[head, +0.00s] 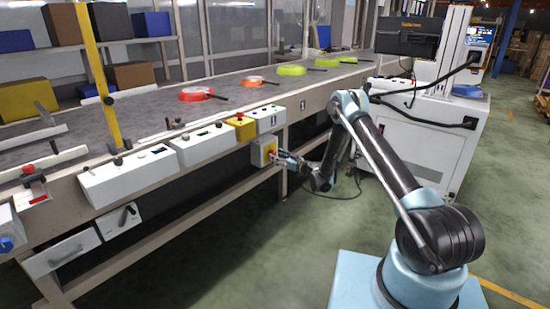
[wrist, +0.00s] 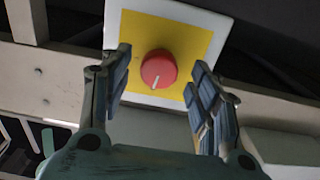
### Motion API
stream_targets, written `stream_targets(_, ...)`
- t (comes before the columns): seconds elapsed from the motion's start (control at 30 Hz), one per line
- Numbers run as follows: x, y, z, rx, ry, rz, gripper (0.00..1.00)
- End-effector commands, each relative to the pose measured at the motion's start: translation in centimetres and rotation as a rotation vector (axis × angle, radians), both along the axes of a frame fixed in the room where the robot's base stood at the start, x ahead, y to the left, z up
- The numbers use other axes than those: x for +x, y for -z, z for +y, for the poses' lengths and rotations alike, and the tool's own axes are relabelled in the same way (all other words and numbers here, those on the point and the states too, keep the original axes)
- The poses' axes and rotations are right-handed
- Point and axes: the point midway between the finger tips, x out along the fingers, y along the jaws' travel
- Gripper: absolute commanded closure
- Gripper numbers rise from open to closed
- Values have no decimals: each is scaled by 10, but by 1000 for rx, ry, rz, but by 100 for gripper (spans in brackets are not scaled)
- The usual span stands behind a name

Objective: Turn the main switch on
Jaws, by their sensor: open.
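The main switch is a round red knob (wrist: 159,69) with a white mark, on a yellow plate (wrist: 196,40) with a white surround, in the wrist view. The white mark points down and slightly left. In the head view the switch box (head: 262,152) hangs under the conveyor's front edge, and its knob is small there. My gripper (wrist: 160,90) is open, with one finger to the left and one to the right of the knob. The fingers appear apart from the knob; the exact depth gap cannot be told. In the head view my gripper (head: 284,160) is right at the box.
The conveyor (head: 225,95) carries several red, orange and green pans. White control boxes (head: 130,172) and a yellow box with a button (head: 241,128) line its front edge. A white cabinet machine (head: 425,145) stands behind my arm. The green floor (head: 240,250) in front is clear.

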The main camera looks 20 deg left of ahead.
Motion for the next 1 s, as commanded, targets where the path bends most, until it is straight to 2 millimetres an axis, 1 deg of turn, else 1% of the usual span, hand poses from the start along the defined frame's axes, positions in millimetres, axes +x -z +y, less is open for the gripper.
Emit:
stream_targets(0.1, 4, 0, 8, 0, 2, 0, 44)
stream_targets(0.2, 5, 0, 12, 0, 4, 0, 44)
stream_targets(0.53, 8, 0, 10, 0, 8, 0, 44)
stream_targets(0.57, 8, 0, 10, 0, 9, 0, 48)
stream_targets(0.6, 8, 0, 10, 0, 9, 0, 58)
stream_targets(0.67, 9, 0, 9, 0, 9, 0, 71)
stream_targets(0.7, 9, 0, 9, 0, 10, 0, 80)
stream_targets(0.73, 9, 0, 9, 0, 10, 0, 87)
stream_targets(0.77, 9, 0, 9, 0, 10, 0, 88)
stream_targets(1.0, 10, 0, 8, 3, 11, 8, 88)
